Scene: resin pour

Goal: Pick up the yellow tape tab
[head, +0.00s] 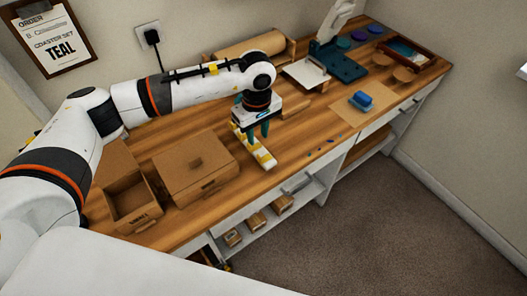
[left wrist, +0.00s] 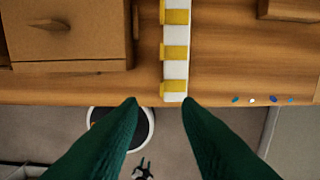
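A white strip with several yellow tape tabs lies across the wooden bench near its front edge. In the left wrist view the nearest yellow tape tab (left wrist: 174,87) is close to the strip's end, with another tab (left wrist: 175,52) beyond it. The strip also shows in the head view, with a yellow tab (head: 265,157) near its front end. My left gripper (head: 253,136) is over the strip, its green fingers pointing down. In the left wrist view the fingertips (left wrist: 160,102) are apart, with the strip's end between them in the picture and nothing held. My right gripper is not in view.
A closed cardboard box (head: 187,187) and an open one (head: 128,207) stand left of the strip. Small coloured bits (head: 322,150) lie to its right. A blue block (head: 361,98) sits on a tan sheet (head: 345,117). A teal stand (head: 345,67) is farther back.

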